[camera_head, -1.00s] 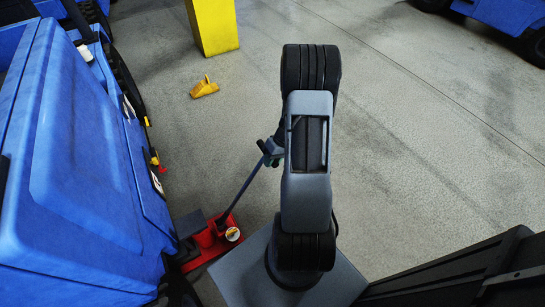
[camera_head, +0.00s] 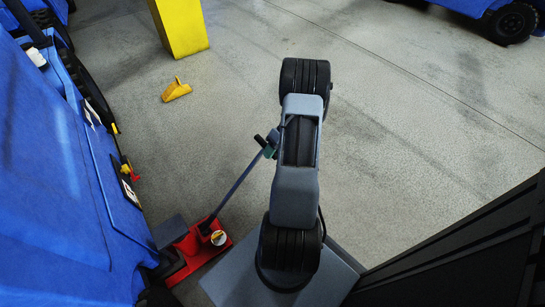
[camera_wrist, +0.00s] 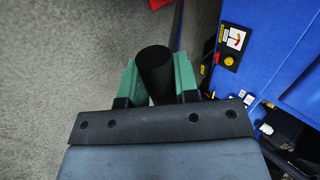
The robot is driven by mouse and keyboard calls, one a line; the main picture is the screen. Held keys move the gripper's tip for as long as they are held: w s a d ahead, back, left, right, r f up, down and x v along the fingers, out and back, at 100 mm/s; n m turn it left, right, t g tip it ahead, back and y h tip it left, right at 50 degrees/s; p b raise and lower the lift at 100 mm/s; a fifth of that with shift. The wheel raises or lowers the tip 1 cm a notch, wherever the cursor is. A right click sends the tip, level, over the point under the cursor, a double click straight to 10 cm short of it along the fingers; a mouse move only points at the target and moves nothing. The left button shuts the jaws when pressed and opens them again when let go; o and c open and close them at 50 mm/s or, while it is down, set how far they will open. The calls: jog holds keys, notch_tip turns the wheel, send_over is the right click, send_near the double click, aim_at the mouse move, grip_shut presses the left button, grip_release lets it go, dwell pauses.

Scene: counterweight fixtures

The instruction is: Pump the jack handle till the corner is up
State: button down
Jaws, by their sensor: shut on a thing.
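The red jack (camera_head: 190,257) stands on the floor against the lower side of the blue vehicle (camera_head: 60,160). Its long dark handle (camera_head: 232,188) slants up and to the right from the jack to my gripper (camera_head: 268,147). In the wrist view, the green fingers of my gripper (camera_wrist: 156,78) are shut on the handle's black grip (camera_wrist: 157,68), one finger on each side. A bit of red, probably the jack, shows at the wrist view's top edge. My arm covers part of the gripper in the head view. How high the vehicle's corner stands is unclear.
A yellow wedge-shaped block (camera_head: 176,90) lies on the floor near a yellow post (camera_head: 181,25). Another blue vehicle (camera_head: 490,12) stands at the top right. A label plate (camera_wrist: 232,42) shows on blue bodywork in the wrist view.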

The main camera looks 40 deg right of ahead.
jog(key=shift+w+d, duration=0.1)
jog(key=shift+d, duration=0.25)
jog(key=shift+f, duration=0.15)
jog(key=s+d+f+y+b, duration=0.1)
jog(key=d+f+y+b, duration=0.1)
jog(key=d+f+b, duration=0.4)
notch_tip(320, 180, down, 3)
jog(key=b, duration=0.3)
jog(key=shift+d+f+t+y, duration=0.2)
jog(key=shift+t+y, duration=0.1)
jog(key=shift+y, duration=0.1)
